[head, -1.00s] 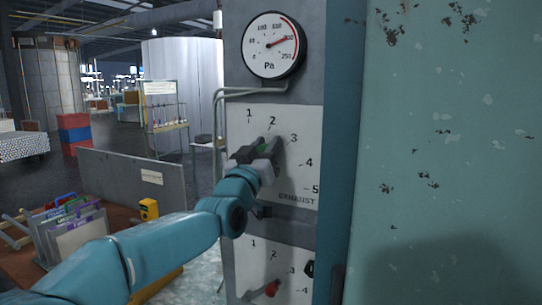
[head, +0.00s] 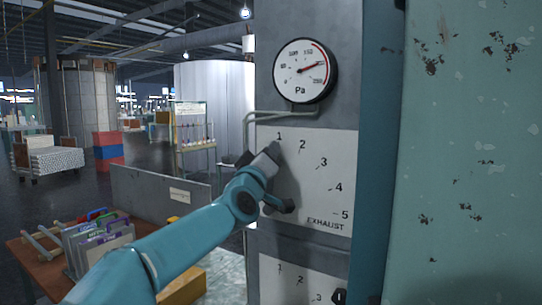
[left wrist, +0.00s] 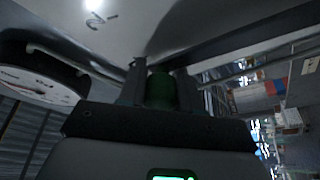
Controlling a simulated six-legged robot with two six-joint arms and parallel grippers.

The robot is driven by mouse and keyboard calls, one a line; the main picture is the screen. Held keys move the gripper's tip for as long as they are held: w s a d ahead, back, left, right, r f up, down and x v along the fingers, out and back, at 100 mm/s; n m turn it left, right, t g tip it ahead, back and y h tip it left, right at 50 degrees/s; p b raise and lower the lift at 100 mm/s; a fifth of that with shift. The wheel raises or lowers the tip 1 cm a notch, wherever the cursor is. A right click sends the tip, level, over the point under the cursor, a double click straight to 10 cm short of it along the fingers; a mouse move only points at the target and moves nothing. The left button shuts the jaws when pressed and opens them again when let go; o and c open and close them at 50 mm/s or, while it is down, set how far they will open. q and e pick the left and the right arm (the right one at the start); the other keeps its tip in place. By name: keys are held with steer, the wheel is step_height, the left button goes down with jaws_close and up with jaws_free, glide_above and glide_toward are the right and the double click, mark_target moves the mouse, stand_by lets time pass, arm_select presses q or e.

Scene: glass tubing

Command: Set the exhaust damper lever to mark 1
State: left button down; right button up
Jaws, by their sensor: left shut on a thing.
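The exhaust plate (head: 325,185) is a white panel with marks 1 to 5 in an arc and the word EXHAUST. My left gripper (head: 258,158) is at the plate's left edge, just below and left of mark 1 (head: 279,136). In the left wrist view, the gripper (left wrist: 161,88) is shut on the green knob (left wrist: 160,92) of the damper lever, with a dark finger on each side. In the head view my gripper and wrist hide the knob, so its exact alignment with mark 1 cannot be told. My right gripper is not in view.
A second numbered plate (head: 290,280) is below. A thin pipe (head: 250,120) runs along the cabinet's left side. A table with folders (head: 98,240) stands at lower left.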

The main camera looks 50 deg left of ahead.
arm_select(q)
steer(key=shift+w+f, duration=0.1)
steer(key=shift+f, duration=0.05)
steer(key=c, duration=0.8)
jaws_free()
steer(key=shift+w+a, duration=0.1)
steer(key=shift+a, duration=0.05)
steer(key=shift+s+d, duration=0.2)
steer(key=shift+s, duration=0.05)
steer(key=b+v, duration=0.3)
steer(key=v, duration=1.2)
steer(key=shift+s+d+f, duration=0.15)
steer(key=shift+s+f, duration=0.05)
steer(key=shift+s, duration=0.1)
